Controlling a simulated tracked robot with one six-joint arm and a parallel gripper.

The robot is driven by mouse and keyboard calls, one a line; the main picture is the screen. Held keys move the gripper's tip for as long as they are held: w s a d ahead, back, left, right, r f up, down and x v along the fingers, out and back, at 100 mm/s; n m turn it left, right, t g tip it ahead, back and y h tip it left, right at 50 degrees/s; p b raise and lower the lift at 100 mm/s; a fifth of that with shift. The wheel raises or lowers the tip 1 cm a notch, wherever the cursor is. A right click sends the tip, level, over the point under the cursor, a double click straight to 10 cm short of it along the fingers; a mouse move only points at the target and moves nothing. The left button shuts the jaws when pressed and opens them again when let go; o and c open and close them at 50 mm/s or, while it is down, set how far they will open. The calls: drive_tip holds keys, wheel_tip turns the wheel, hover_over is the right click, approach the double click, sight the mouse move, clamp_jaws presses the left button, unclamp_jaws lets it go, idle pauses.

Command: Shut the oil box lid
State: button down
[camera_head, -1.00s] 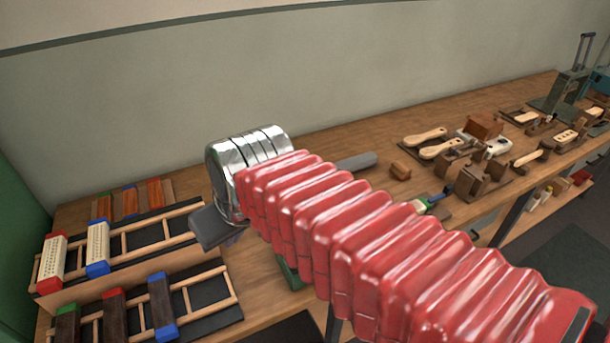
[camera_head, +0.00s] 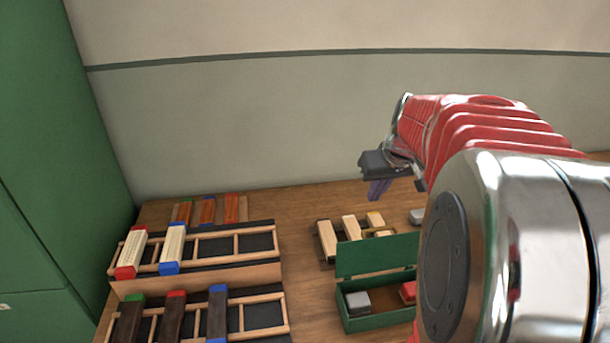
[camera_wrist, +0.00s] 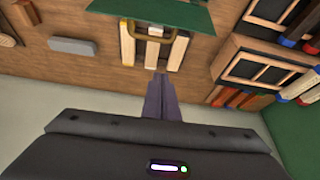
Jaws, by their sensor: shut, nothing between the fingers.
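The green oil box (camera_head: 375,322) stands on the bench in the head view with its lid (camera_head: 376,255) raised along its back side. Inside the box lie a grey block (camera_head: 358,302) and a red block (camera_head: 408,292). My arm hides the box's right end. The green panel (camera_wrist: 160,14) at the top of the wrist view appears to be the lid. My gripper (camera_head: 377,192) is above the bench, behind and above the lid, apart from it. Its purple fingers are shut and empty; they also show in the wrist view (camera_wrist: 161,80).
Pale wooden blocks (camera_head: 328,240) stand behind the box, below my gripper. Racks (camera_head: 200,245) with coloured-end brushes fill the left of the bench. A grey bar (camera_wrist: 72,46) lies on the bench in the wrist view. A green cabinet (camera_head: 40,170) stands at the far left.

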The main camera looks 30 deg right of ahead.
drive_tip(key=d, duration=0.3)
drive_tip(key=shift+w+d+f, duration=0.1)
drive_tip(key=shift+d+f, duration=0.1)
drive_tip(key=shift+f, duration=0.15)
hover_over(379, 249)
drive_tip(key=w+d, duration=0.3)
drive_tip(key=w, duration=0.2)
wheel_tip(379, 249, down, 10)
drive_tip(key=shift+s+r, duration=0.2)
drive_tip(key=shift+r, duration=0.05)
idle(0.4)
